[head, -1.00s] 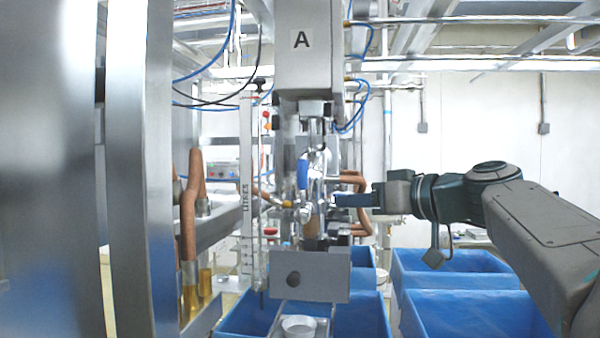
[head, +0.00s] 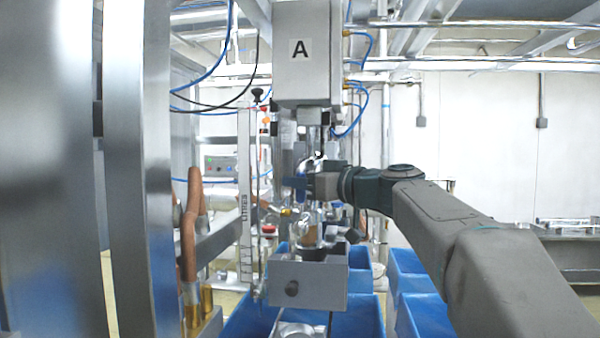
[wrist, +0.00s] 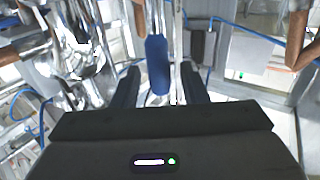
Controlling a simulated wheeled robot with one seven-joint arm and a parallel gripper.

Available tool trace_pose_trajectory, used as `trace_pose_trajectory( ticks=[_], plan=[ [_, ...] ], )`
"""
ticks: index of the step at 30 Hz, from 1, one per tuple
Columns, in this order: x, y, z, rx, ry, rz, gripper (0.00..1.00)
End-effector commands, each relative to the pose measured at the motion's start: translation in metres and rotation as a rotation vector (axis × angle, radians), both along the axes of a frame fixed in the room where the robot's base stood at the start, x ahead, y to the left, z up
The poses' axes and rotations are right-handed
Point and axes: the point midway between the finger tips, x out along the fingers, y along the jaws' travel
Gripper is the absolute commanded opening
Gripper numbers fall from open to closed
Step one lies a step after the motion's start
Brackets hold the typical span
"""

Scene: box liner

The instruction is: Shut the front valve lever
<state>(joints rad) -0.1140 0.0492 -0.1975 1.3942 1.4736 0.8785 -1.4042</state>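The valve lever has a blue handle (wrist: 158,65), which hangs upright between my two fingers in the wrist view. My gripper (wrist: 159,70) is open around it, with a gap showing on both sides. A thin bright metal rod (wrist: 178,50) also stands between the fingers, just right of the handle. In the head view my gripper (head: 296,184) is at the valve assembly below the grey housing marked A (head: 300,45). Shiny metal valve pipework (wrist: 80,50) fills the left of the wrist view.
A grey metal box (head: 308,284) sits below the valve, with blue bins (head: 360,312) around it. Copper-coloured pipes (head: 190,225) and a steel post (head: 140,180) stand at the left. The wall side to the right is fairly open.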

Motion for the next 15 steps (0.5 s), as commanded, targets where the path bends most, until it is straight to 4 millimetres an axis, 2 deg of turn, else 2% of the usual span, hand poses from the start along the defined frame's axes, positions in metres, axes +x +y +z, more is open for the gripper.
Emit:
trace_pose_trajectory(
  ticks=[12,15],
  plan=[
    [0.0065,0.0064,-0.0006,0.000,0.000,0.000,0.40],
    [0.0063,0.0062,-0.0006,0.000,0.000,0.000,0.12]
  ],
)
